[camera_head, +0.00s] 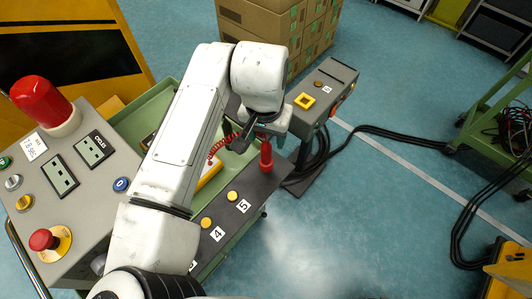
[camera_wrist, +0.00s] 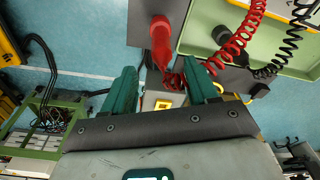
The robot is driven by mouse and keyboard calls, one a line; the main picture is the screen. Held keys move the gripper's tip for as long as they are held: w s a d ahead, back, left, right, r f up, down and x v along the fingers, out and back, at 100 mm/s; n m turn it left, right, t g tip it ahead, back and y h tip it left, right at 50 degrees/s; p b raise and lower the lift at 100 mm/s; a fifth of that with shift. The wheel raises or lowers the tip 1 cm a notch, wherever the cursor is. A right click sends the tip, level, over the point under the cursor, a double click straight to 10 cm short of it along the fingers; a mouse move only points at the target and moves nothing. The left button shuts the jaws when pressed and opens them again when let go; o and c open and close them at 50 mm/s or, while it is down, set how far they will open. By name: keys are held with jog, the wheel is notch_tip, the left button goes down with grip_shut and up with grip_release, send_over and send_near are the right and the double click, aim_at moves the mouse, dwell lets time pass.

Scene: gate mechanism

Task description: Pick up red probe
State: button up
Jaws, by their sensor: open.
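The red probe (camera_head: 266,156) stands on the dark grey panel (camera_head: 240,214) at its far right end, just below my gripper (camera_head: 262,128) in the head view. A coiled red cord (camera_head: 215,148) shows to its left. In the wrist view the red probe (camera_wrist: 161,40) appears above and between the two green fingers of my gripper (camera_wrist: 160,82), apart from both. The fingers are spread with no object held. The red cord (camera_wrist: 235,42) runs from near the probe to the upper right.
A black probe (camera_wrist: 222,36) with a black coiled cord stands right of the red one in the wrist view. A green tray (camera_head: 160,104), a control console (camera_head: 66,180) and a grey box on a stand (camera_head: 325,92) surround the area. Cardboard boxes (camera_head: 262,22) are behind.

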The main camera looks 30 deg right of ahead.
aim_at(266, 152)
jog(key=f, duration=0.5)
jog(key=f+p, duration=0.1)
jog(key=f, duration=0.2)
jog(key=shift+w+d+f, duration=0.1)
jog(key=shift+w, duration=0.2)
jog(key=shift+c, duration=0.3)
grip_shut()
